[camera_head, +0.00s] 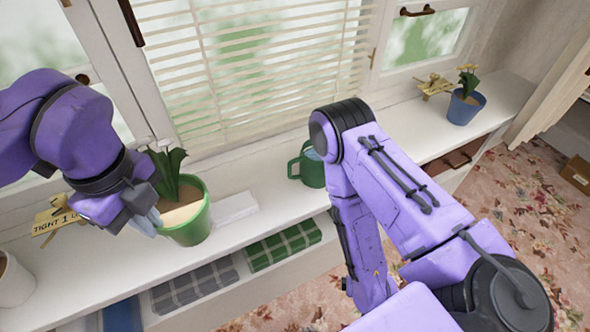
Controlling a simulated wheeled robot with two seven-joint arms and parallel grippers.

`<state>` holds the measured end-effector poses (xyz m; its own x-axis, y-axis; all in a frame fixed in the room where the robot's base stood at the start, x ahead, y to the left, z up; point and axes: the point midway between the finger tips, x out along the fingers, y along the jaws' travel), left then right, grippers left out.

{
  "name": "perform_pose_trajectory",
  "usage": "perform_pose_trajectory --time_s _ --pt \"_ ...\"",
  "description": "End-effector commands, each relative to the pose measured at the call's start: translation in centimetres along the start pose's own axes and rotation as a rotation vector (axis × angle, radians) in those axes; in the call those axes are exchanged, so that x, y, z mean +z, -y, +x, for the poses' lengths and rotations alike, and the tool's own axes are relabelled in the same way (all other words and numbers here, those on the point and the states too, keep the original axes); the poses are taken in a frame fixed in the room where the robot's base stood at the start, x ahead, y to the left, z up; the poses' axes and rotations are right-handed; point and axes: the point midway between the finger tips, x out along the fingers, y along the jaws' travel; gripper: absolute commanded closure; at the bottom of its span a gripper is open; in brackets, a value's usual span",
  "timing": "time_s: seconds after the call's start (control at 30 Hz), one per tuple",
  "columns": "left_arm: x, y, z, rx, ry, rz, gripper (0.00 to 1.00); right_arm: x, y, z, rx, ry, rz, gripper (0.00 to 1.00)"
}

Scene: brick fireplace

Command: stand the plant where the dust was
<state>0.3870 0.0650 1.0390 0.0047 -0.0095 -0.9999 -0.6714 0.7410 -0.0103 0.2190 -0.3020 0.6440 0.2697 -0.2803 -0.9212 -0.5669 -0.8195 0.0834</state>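A plant with white flowers and dark green leaves stands upright in a green pot (190,222) on the white windowsill, at the left. My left gripper (147,213) is at the left side of this pot, with its fingertips by the rim. I cannot tell whether the fingers are closed on the rim or only beside it. Another plant, with yellow flowers in a blue pot (465,109), stands at the far right of the sill. I see no dust on the visible sill. My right arm crosses the middle of the view, and its gripper does not show.
A white flat block (235,209) lies just right of the green pot. A green watering can (309,169) stands mid-sill, beside my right arm. A wooden sign (58,216) and white pot (14,281) are at left. Checked folded cloths (283,245) lie below the sill.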

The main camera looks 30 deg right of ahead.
Motion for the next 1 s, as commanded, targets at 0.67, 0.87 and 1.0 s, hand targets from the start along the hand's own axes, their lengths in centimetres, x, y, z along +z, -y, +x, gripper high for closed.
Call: perform_pose_trajectory --time_s 0.67,0.87,1.0 --pt "1.6 -1.1 -0.4 -0.004 0.005 -0.413 1.00 -0.3 -0.1 -0.8 0.000 0.000 0.000 0.11" --pt "7.2 -1.6 1.9 -0.002 0.004 -0.415 1.00 -1.2 -0.3 -2.8 0.000 0.000 0.000 0.11" --pt "10.1 -1.9 5.0 0.000 0.004 -0.410 1.00 -1.5 -0.3 -3.6 0.000 0.000 0.000 0.11"
